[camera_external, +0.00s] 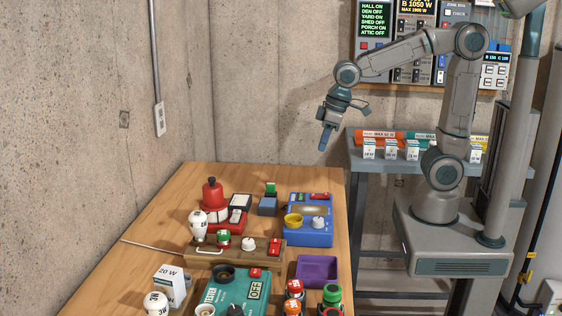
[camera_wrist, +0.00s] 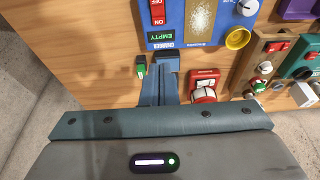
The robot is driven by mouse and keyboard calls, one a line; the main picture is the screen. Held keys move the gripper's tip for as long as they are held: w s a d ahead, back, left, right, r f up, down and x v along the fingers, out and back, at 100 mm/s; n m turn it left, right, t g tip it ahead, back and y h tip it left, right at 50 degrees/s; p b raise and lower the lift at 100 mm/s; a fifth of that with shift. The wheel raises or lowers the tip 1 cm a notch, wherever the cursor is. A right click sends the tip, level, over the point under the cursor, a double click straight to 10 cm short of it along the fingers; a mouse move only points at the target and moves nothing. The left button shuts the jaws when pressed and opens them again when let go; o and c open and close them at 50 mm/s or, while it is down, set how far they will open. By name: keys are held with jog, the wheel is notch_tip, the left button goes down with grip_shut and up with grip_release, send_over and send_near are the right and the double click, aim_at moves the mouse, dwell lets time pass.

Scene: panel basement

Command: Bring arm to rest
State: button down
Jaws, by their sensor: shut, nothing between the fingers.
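My gripper (camera_external: 326,137) hangs at the end of my bent arm, above the far right part of the wooden table (camera_external: 326,178). Its fingers point down, are shut and hold nothing. In the wrist view the closed fingers (camera_wrist: 160,84) show in the middle, in front of the blue charger box (camera_wrist: 200,22). In the external view they are clear of the table and touch nothing.
The table bears the blue charger (camera_external: 308,238), a red device (camera_external: 212,197), a wooden block with bulbs (camera_external: 262,254), a teal tester (camera_external: 232,290) and a purple tray (camera_external: 318,270). A grey shelf (camera_external: 360,158) with small boxes stands behind my arm, below a wall panel (camera_external: 408,75).

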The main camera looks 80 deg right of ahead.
dwell(0.4)
jog(key=s+d+f, duration=0.1)
jog(key=s+f, duration=0.1)
jog(key=s, duration=1.1)
jog(key=shift+s+d+f, duration=0.2)
jog(key=shift+f, duration=0.15)
jog(key=c, duration=2.1)
grip_release()
jog(key=shift+c, duration=0.2)
